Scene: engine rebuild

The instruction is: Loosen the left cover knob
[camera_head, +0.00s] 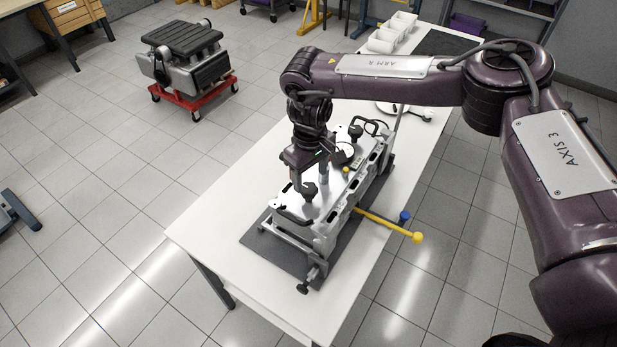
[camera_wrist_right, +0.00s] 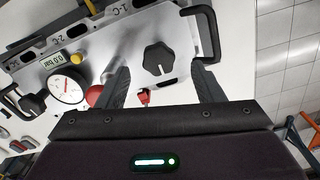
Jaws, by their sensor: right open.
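A metal cover (camera_head: 325,203) tops a fixture on the white table. A black lobed knob (camera_head: 309,191) sits on its near, left part; it also shows in the right wrist view (camera_wrist_right: 159,58). My right gripper (camera_head: 311,180) is over this knob, pointing down. In the wrist view its fingers (camera_wrist_right: 160,70) are apart, one to each side of the knob with gaps, and nothing is gripped. A second black knob (camera_head: 355,131) stands at the far end of the cover; a black knob also shows at left in the wrist view (camera_wrist_right: 30,103). My left gripper is out of view.
A black handle (camera_wrist_right: 213,35) rises at the cover's end. A yellow bar (camera_head: 388,224) sticks out right. The table's near-left part (camera_head: 215,240) is clear.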

